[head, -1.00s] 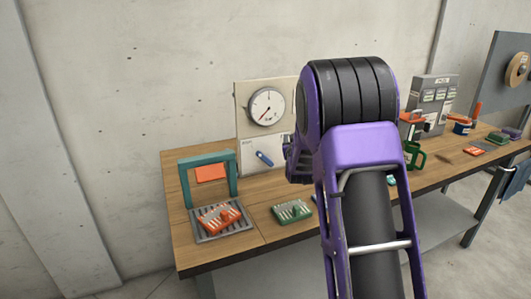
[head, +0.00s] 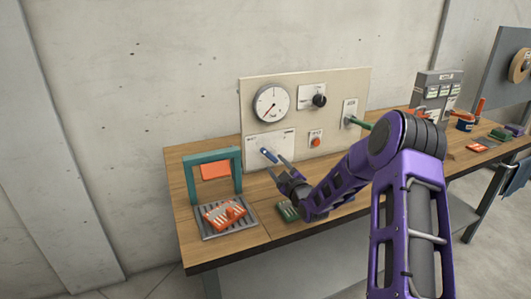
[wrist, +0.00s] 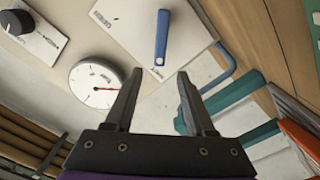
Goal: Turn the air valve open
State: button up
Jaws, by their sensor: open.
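The blue valve lever (head: 268,155) sits on a white plate (head: 284,148) low on the beige panel, under the gauge. It slants down to the right in the head view. In the wrist view the lever (wrist: 162,38) lies just beyond my fingertips, in line with the gap between them. I cannot read the plate's label. My gripper (head: 279,170) is open and empty, close to the lever's lower right end. The wrist view shows both fingers (wrist: 160,74) apart, with nothing between them. I cannot tell whether a finger touches the lever.
A green block (head: 287,212) lies below my gripper.

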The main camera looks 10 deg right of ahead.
aim_at(266, 153)
jog(key=x, duration=1)
jog(key=shift+c, duration=0.2)
grip_shut()
jog(key=shift+f, duration=0.1)
dwell(1.0)
